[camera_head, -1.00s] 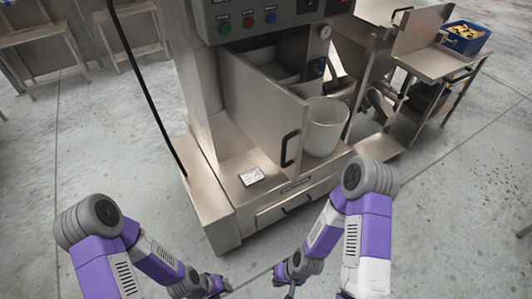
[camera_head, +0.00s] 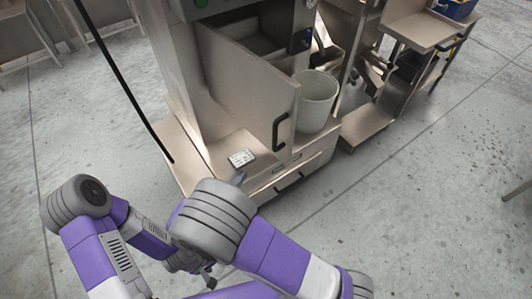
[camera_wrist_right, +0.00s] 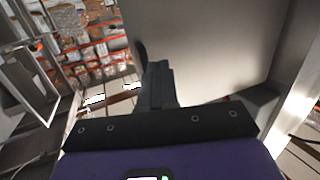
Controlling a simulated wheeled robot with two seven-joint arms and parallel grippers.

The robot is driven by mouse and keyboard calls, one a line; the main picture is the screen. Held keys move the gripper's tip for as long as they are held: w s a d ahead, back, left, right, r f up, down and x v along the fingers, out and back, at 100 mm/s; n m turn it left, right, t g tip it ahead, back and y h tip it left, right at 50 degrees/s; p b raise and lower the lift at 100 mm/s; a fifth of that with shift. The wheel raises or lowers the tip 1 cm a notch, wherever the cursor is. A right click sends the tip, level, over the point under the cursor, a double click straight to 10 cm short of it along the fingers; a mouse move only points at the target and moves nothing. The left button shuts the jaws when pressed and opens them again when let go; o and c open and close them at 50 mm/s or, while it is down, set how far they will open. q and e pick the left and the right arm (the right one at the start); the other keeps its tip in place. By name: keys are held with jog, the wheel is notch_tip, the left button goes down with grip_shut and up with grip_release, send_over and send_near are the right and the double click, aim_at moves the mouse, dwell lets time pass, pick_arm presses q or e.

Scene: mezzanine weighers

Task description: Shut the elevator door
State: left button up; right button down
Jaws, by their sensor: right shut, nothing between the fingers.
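The door (camera_head: 245,85) is a flat beige metal panel with a black bar handle (camera_head: 281,132) near its free edge. It stands swung out from the machine's opening, a bin behind it. In the right wrist view, a pale panel (camera_wrist_right: 210,45) that looks like the door fills the upper middle, with a dark curved part at its left. My right gripper (camera_head: 239,178) is shut and empty, low in front of the door, mostly hidden by my wrist; its fingers (camera_wrist_right: 158,82) point toward the panel. Contact cannot be told. My left gripper (camera_head: 207,277) is low, small and partly hidden, away from the door.
A white bin (camera_head: 317,98) stands on the machine's ledge beside the door. A small pale device (camera_head: 241,158) lies on the ledge below the door. A black pole (camera_head: 120,80) rises at the left. A steel table (camera_head: 420,30) stands at the back right.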

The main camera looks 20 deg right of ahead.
aim_at(273, 147)
jog(key=s+a+r+m+h, duration=0.2)
jog(key=s+r, duration=0.1)
jog(key=s, duration=0.1)
jog(key=shift+g, duration=0.4)
jog(key=b+x, duration=0.1)
jog(key=x, duration=0.3)
jog(key=b+x, duration=0.1)
jog(key=x, duration=0.4)
jog(key=b+x, duration=0.1)
jog(key=x, duration=0.3)
jog(key=shift+w+d+r, duration=0.2)
jog(key=shift+d+r, duration=0.15)
jog(key=shift+w+d, duration=0.15)
jog(key=shift+d, duration=0.05)
